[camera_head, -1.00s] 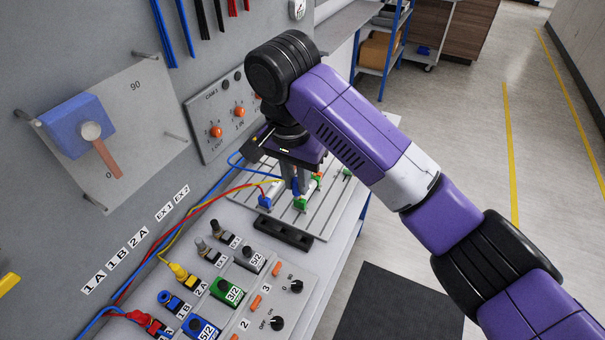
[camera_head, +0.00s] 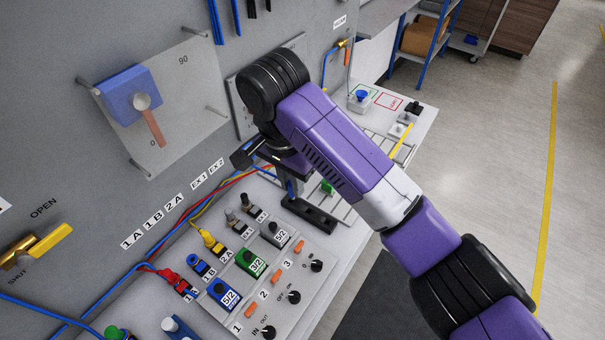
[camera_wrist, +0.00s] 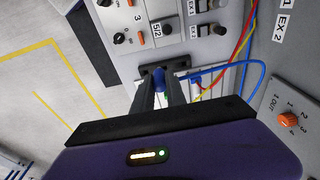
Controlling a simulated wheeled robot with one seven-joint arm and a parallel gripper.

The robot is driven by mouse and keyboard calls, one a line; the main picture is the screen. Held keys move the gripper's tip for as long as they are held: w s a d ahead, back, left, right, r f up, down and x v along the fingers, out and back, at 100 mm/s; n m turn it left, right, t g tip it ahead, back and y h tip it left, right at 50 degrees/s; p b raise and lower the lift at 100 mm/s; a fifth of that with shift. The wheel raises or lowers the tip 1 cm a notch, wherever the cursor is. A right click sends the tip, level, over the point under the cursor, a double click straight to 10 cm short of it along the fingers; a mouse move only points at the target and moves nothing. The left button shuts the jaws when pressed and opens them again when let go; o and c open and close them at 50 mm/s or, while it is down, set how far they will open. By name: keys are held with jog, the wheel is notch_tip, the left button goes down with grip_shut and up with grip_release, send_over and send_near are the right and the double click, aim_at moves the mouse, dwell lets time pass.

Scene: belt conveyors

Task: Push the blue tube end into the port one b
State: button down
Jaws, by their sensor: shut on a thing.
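My gripper (camera_head: 291,192) points down above the bench, just behind a black slotted bar. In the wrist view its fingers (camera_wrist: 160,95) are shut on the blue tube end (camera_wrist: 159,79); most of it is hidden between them. A blue tube (camera_wrist: 262,72) curves at the right of that view. Port one b (camera_head: 193,260) is a blue-collared black fitting beside the 1B label on the near panel. It stands apart from my gripper, nearer and to the left. The red fitting beside it has a red tube end.
The yellow (camera_head: 209,238) and grey (camera_head: 231,219) fittings stand between my gripper and port one b. The black bar (camera_head: 309,215) lies by my fingers. The panel (camera_head: 305,292) has valves and knobs. Red, yellow and blue tubes run along the wall.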

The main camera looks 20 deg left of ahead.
jog(key=shift+s+a+f, duration=1.45)
jog(key=shift+s+a, duration=0.65)
jog(key=shift+a, duration=1.15)
jog(key=shift+s+a+f, duration=1.4)
jog(key=shift+s+a, duration=0.7)
jog(key=shift+a, duration=1.15)
jog(key=b, duration=0.3)
send_over(194, 258)
jog(key=shift+s+a+f, duration=0.1)
jog(key=shift+s+f, duration=0.05)
jog(key=shift+f, duration=0.85)
jog(key=shift+s+f, duration=0.1)
jog(key=shift+f, duration=0.9)
jog(key=shift+f, duration=0.1)
jog(key=shift+f+b, duration=1.05)
jog(key=shift+f, duration=1.05)
jog(key=shift+p, duration=0.45)
jog(key=shift+f, duration=0.7)
